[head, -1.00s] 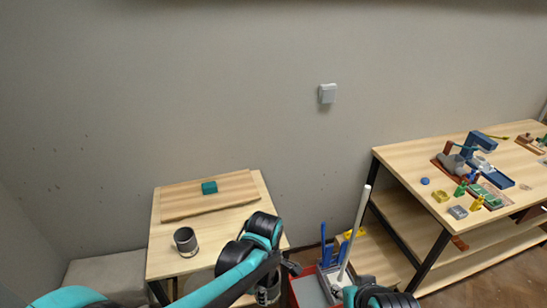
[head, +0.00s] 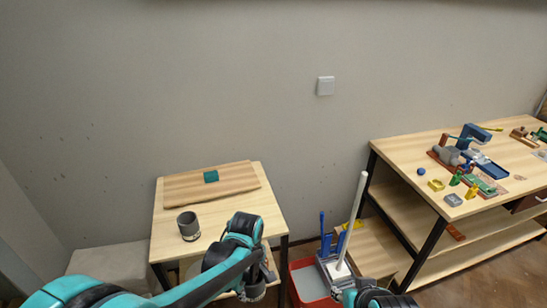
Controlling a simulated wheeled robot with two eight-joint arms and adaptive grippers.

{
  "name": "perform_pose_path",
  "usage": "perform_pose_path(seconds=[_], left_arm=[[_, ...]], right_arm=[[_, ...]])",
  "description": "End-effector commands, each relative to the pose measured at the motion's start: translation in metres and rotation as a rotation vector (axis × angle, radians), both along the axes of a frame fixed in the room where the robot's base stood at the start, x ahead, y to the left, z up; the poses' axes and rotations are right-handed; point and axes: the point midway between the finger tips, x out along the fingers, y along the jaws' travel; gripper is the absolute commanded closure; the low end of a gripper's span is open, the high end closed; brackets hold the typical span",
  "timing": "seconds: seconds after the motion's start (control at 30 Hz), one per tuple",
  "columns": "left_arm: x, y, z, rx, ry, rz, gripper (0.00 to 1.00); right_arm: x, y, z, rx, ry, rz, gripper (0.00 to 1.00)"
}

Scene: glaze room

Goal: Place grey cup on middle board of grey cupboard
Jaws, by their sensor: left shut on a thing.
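A dark grey cup (head: 188,228) with a paler lower band stands upright on the small wooden table, near its left edge. My left arm reaches in from the lower left, across the table's front. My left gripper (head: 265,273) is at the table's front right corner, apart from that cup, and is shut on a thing. A dark, light-banded shape below it may be this held thing, but the arm covers most of it and I cannot tell what it is. My right arm shows at the bottom; its gripper is out of view. I cannot make out a grey cupboard.
A workbench (head: 400,150) with tools and two lower shelves is at right.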

Motion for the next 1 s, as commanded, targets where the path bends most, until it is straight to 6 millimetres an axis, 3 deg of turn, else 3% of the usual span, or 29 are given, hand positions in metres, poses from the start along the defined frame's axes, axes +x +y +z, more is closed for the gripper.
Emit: perform_pose_path(seconds=[0.3,0.5,0.7,1.0], left_arm=[[0.021,0.063,-0.066,0.001,0.0,-0.496,0.73],[0.027,0.099,-0.097,0.002,0.0,-0.796,0.73],[0.029,0.115,-0.109,0.002,0.0,-0.945,0.73],[0.029,0.117,-0.109,0.002,0.0,-0.969,0.73]], right_arm=[[0.0,0.0,-0.045,0.0,0.0,0.0,0.6],[0.0,0.0,-0.065,0.0,0.0,0.0,0.6],[0.0,0.0,-0.072,0.0,0.0,0.0,0.6],[0.0,0.0,-0.071,0.0,0.0,0.0,0.6]])
